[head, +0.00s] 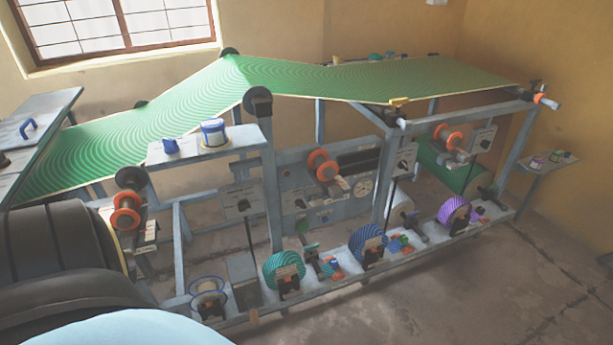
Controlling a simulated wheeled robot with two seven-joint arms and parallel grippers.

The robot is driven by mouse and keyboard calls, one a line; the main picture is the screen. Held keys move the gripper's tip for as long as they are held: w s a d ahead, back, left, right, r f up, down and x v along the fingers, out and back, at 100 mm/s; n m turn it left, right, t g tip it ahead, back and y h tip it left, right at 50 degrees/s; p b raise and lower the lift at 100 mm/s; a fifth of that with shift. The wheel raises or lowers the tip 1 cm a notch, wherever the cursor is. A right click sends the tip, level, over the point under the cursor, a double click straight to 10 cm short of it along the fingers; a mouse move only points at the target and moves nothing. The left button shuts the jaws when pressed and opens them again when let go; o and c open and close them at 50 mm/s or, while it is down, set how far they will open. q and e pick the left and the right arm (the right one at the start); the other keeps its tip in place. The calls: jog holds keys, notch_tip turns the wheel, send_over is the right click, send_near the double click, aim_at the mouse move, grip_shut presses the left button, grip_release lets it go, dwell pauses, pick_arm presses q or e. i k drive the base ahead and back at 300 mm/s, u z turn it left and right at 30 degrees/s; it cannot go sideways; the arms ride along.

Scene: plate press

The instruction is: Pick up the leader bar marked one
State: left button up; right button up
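I cannot make out a leader bar marked one; no label is legible at this distance. A green striped sheet (290,80) runs over the top of a grey-blue frame (272,190). A short pale rod with an orange end (543,100) sticks out at the sheet's right end. A yellow clip-like piece (400,101) sits at the sheet's near edge. I cannot tell if either belongs to a leader bar. Neither of my grippers shows.
Teal (284,270), blue (368,243) and purple (454,212) striped rolls sit along the low front rail. A shelf (195,151) holds a blue-and-white tub (213,131). A small side table (541,164) stands right. The floor in front (480,290) is clear.

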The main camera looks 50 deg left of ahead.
aim_at(333, 263)
jog(key=u, duration=1)
jog(key=i, duration=0.85)
jog(key=u, duration=0.9)
